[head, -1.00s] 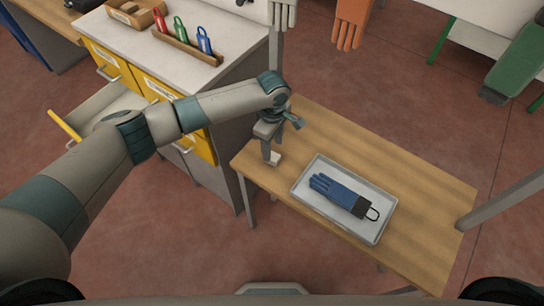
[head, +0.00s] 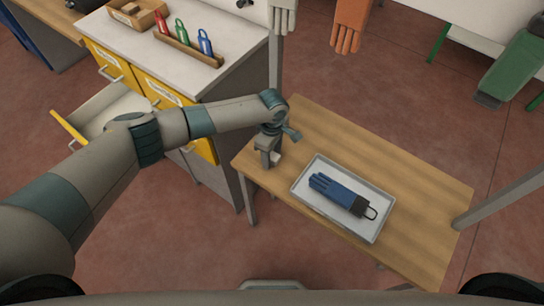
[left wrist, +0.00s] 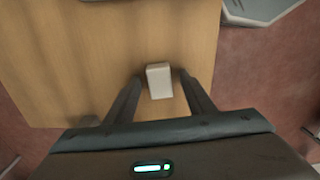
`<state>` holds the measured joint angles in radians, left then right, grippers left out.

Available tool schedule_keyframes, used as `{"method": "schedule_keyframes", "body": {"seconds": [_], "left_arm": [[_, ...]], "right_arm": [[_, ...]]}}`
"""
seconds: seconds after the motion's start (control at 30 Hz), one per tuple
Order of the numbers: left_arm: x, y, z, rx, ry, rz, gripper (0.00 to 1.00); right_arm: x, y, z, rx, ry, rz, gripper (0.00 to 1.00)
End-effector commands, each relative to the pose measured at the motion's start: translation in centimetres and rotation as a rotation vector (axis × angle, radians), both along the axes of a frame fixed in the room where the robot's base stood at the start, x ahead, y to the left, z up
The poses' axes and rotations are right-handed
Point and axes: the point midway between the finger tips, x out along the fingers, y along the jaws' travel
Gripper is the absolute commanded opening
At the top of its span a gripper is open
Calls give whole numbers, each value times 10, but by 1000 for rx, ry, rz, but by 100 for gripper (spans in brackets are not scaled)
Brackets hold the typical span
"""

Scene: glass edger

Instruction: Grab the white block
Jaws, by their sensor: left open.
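The white block (left wrist: 159,81) stands on the wooden table, between the two fingers of my left gripper (left wrist: 158,84) in the left wrist view. The fingers are open, with a gap on each side of the block. In the head view the block (head: 275,158) shows as a small pale patch beside my left gripper (head: 268,160), near the table's left corner. The gripper points down and hides part of the block. My right gripper is not in view.
A grey tray (head: 366,232) with a blue glove (head: 337,190) lies on the wooden table (head: 415,180), right of the gripper. A cabinet with yellow drawers (head: 160,85) stands at the left, one drawer open. A metal post (head: 275,60) rises behind the gripper.

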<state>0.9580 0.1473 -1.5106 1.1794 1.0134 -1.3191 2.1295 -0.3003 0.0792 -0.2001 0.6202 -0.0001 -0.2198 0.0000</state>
Motion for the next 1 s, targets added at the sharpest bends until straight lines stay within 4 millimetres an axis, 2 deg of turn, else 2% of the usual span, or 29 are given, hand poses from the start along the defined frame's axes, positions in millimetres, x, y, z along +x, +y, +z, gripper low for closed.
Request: {"method": "schedule_keyframes", "body": {"seconds": [0.27,0.47,0.8,1.0], "left_arm": [[0,0,0,0,0,1,49],[0,0,0,0,0,1,5],[0,0,1,0,0,0,5],[0,0,11,-1,0,1,5]], "right_arm": [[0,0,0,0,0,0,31],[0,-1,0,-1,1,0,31],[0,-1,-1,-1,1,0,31],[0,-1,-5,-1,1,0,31]]}}
